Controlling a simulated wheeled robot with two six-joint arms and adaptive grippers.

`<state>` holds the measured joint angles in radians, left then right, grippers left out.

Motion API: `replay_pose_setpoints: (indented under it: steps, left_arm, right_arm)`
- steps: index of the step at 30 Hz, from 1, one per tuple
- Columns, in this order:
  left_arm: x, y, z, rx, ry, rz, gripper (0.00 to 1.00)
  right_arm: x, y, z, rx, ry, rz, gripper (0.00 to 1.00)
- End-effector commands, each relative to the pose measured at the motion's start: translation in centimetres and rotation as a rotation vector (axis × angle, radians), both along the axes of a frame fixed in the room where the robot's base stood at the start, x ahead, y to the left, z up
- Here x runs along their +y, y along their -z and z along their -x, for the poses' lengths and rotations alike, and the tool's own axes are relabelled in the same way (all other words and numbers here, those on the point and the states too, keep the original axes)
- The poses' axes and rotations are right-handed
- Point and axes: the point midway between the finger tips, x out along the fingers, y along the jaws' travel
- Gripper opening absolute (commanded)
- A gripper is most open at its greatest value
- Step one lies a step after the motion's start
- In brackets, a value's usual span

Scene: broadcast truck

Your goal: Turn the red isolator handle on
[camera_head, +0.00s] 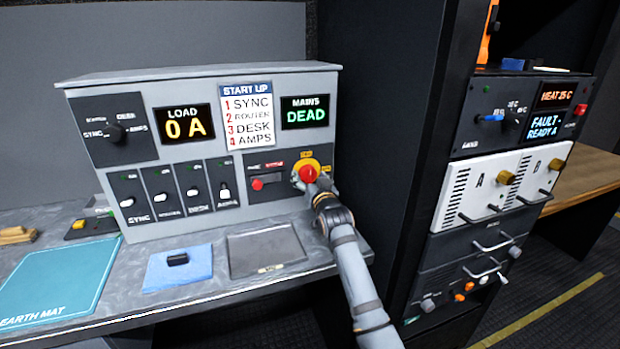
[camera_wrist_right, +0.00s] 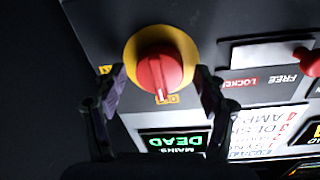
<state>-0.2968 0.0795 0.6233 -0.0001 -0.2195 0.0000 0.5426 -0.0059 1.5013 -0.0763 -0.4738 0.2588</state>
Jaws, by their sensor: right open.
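The red isolator handle (camera_head: 308,173) sits on a round yellow plate at the lower right of the grey console. In the right wrist view the red handle (camera_wrist_right: 158,72) shows on its yellow plate, a pale mark at its lower end, pointing at a small yellow label. My right gripper (camera_head: 314,184) is at the handle and hides part of it. In the wrist view its open fingers (camera_wrist_right: 158,84) stand either side of the handle, with gaps visible; contact is not seen. The mains display (camera_head: 304,112) reads DEAD. My left gripper is not in view.
A red slider knob (camera_head: 259,183) sits left of the handle, at the FREE end of its slot. The load display (camera_head: 184,123) reads 0 A. Several switches line the console's lower left. A dark equipment rack (camera_head: 400,180) stands close on the right.

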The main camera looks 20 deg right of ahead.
Motion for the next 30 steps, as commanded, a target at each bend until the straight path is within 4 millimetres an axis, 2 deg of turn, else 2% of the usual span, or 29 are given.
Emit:
replay_pose_setpoints:
  steps: [1, 2, 13, 23, 30]
  left_arm:
    - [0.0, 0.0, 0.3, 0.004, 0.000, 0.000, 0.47]
    - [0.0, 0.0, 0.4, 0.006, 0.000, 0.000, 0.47]
    - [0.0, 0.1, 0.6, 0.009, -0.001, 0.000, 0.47]
    - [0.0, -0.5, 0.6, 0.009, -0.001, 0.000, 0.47]
    - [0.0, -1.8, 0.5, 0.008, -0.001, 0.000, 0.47]
  right_arm:
    - [0.0, 0.0, 0.0, 0.000, 0.000, 0.000, 0.72]
    - [0.0, 0.0, 0.0, 0.000, 0.000, 0.000, 0.68]
    - [0.0, 0.0, 0.0, 0.000, 0.000, 0.000, 0.17]
    - [0.0, -0.1, 0.0, 0.003, 0.000, -0.050, 0.17]
    - [0.0, -0.3, 0.0, 0.009, 0.000, -0.206, 0.17]
